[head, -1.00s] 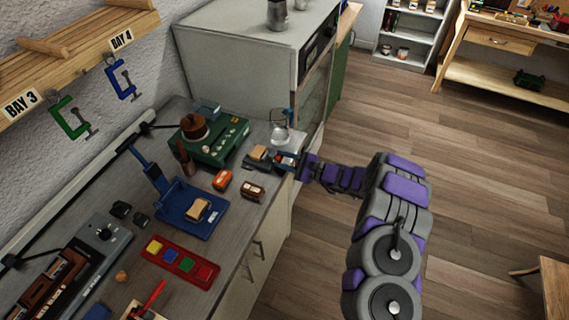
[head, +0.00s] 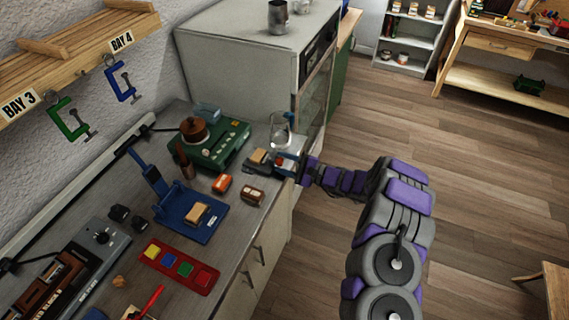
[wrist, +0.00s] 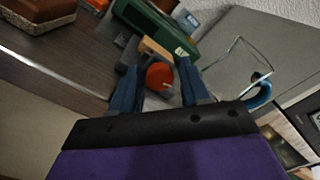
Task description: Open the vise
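The small grey vise (head: 256,163) sits near the bench's right edge with a tan wooden block (head: 261,156) in its jaws. In the wrist view, the block (wrist: 154,49) lies beyond a round orange-red knob (wrist: 160,77) at the vise's near end. My gripper (head: 287,164) reaches in from the right at the vise. Its two blue fingers (wrist: 158,84) are apart, one on each side of the knob, with small gaps visible. Whether either finger touches the knob is hard to tell. The rest of the vise is partly hidden by the fingers.
A clear glass mug with a blue handle (head: 281,131) stands close behind my gripper. A green machine (head: 218,144) is behind the vise. Orange (head: 222,183) and brown (head: 252,195) small blocks lie in front. The floor (head: 400,130) to the right is clear.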

